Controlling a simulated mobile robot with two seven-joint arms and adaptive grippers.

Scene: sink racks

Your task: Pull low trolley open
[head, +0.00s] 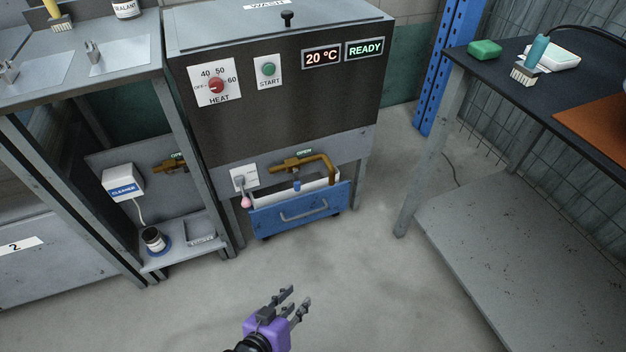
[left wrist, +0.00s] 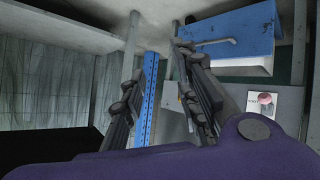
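The low trolley (head: 270,221) is a blue drawer-like box on small wheels, under the dark wash machine in the head view. A grey bar handle (head: 304,212) runs across its front. The trolley also shows in the left wrist view (left wrist: 238,32), at the upper right, with its handle (left wrist: 212,42). My left gripper (head: 297,299), purple with dark fingers, is in front of the trolley and apart from it, over the floor. Its fingers are spread with nothing between them (left wrist: 155,55). My right gripper is in neither view.
The wash machine (head: 280,110) stands over the trolley, with a brass pipe (head: 300,163) just above it. A shelf unit (head: 170,256) with a dark jar (head: 153,239) is to the left. A workbench (head: 500,90) with a low shelf (head: 530,240) is to the right. The floor (head: 370,270) between is clear.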

